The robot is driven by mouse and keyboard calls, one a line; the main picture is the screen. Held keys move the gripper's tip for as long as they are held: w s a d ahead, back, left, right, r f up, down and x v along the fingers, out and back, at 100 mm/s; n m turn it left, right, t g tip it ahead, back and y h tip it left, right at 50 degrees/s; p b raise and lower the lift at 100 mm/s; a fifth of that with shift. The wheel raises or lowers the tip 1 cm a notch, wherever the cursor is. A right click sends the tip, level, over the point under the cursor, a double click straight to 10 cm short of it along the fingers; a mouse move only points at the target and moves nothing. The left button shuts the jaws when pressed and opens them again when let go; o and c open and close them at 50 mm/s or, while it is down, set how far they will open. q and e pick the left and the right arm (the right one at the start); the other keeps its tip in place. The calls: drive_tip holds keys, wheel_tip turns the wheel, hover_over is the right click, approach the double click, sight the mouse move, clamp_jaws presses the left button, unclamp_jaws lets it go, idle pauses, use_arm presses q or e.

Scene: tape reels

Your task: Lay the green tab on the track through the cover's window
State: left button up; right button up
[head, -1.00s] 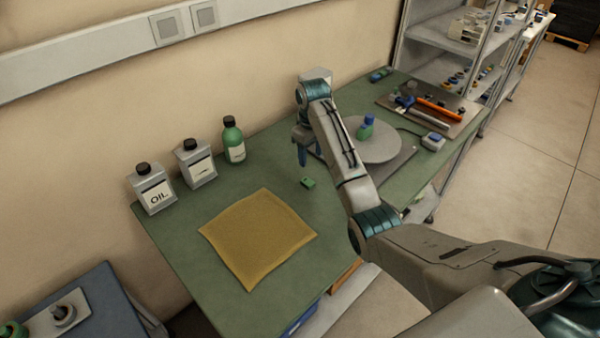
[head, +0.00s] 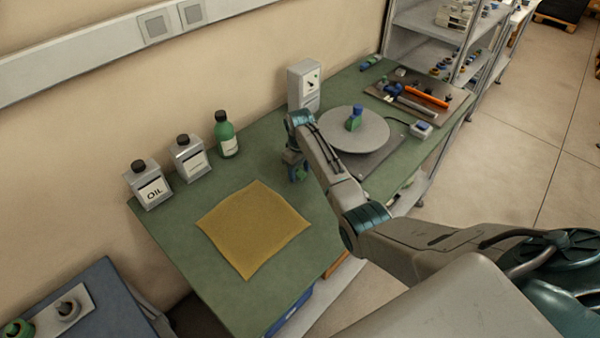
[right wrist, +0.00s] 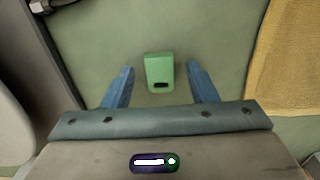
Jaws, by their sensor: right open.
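The green tab (right wrist: 159,72) lies on the green bench top in the right wrist view. It is a small block with a dark slot at its near end. My right gripper (head: 298,174) is open, low over the bench, with its blue fingers on either side of the tab in the wrist view. In the head view the gripper hides the tab. A round grey disc (head: 372,136) with a green and blue knob (head: 354,117) sits on a grey plate to the right. I cannot make out a window or track. My left gripper is not in view.
A yellow cloth (head: 252,228) lies left of the gripper. A green bottle (head: 227,136) and two grey oil cans (head: 149,186) stand along the wall. A grey box with a dial (head: 304,85) stands behind the disc. A tool board (head: 420,100) lies at the far right.

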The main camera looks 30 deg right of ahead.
drive_tip(key=c, duration=1)
drive_tip(key=shift+c, duration=0.2)
